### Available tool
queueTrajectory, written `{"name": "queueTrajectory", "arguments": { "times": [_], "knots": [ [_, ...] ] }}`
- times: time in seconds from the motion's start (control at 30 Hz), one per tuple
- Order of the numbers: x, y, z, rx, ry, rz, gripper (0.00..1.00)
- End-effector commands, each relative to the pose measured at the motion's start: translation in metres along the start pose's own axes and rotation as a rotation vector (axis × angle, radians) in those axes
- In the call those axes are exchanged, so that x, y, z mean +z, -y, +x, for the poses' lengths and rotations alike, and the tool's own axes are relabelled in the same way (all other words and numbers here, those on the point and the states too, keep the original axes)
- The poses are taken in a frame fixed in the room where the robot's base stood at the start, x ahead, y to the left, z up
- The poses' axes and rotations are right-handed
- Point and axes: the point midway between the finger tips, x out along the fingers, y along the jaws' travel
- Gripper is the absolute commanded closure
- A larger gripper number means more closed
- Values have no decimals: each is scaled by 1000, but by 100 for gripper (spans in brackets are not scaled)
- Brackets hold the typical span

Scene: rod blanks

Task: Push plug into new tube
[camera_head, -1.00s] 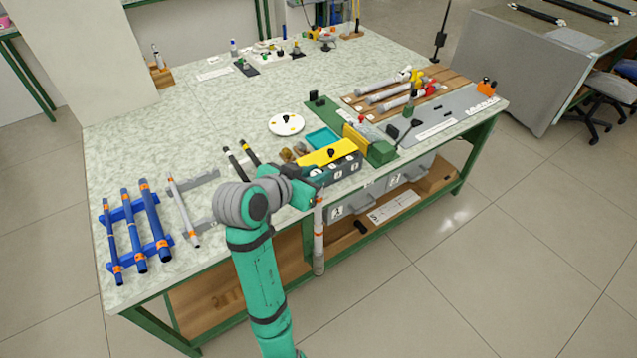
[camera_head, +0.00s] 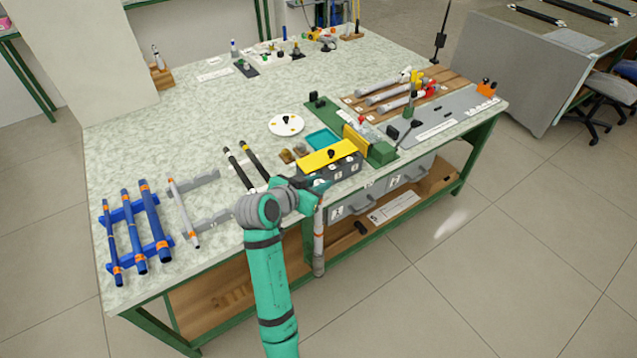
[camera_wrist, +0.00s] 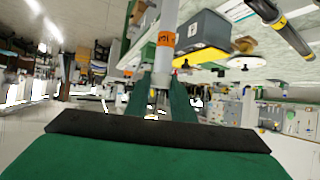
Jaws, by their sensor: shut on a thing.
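My gripper (camera_head: 318,190) is at the front edge of the table, shut on a pale grey tube (camera_head: 318,240). The tube hangs upright in front of the table edge, its lower end below the tabletop. In the wrist view the tube (camera_wrist: 168,20) has an orange band with dark marking, and its end sits between my green fingers (camera_wrist: 160,105). I cannot make out a plug in or at the tube's end. A grey block with a yellow top (camera_head: 328,156) stands just behind my gripper on the table.
A blue rack (camera_head: 134,250) with several blue tubes lies at the left. A thin tube (camera_head: 184,215) rests near grey brackets (camera_head: 205,178). Two black rods (camera_head: 238,167) lie left of the yellow-topped block. Grey drawers (camera_head: 352,205) sit under the table edge beside the hanging tube.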

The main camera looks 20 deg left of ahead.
Motion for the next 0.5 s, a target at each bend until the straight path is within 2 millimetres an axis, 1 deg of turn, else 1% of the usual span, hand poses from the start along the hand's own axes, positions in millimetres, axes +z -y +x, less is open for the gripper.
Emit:
{"name": "queueTrajectory", "arguments": {
  "times": [0.2, 0.23, 0.3, 0.5],
  "knots": [
    [2, 0, 1, 0, 0, 0, 99],
    [2, 0, 1, 0, 0, 0, 76],
    [2, 0, 1, 0, 0, 0, 60],
    [2, 0, 1, 0, 0, 0, 60]
  ]
}}
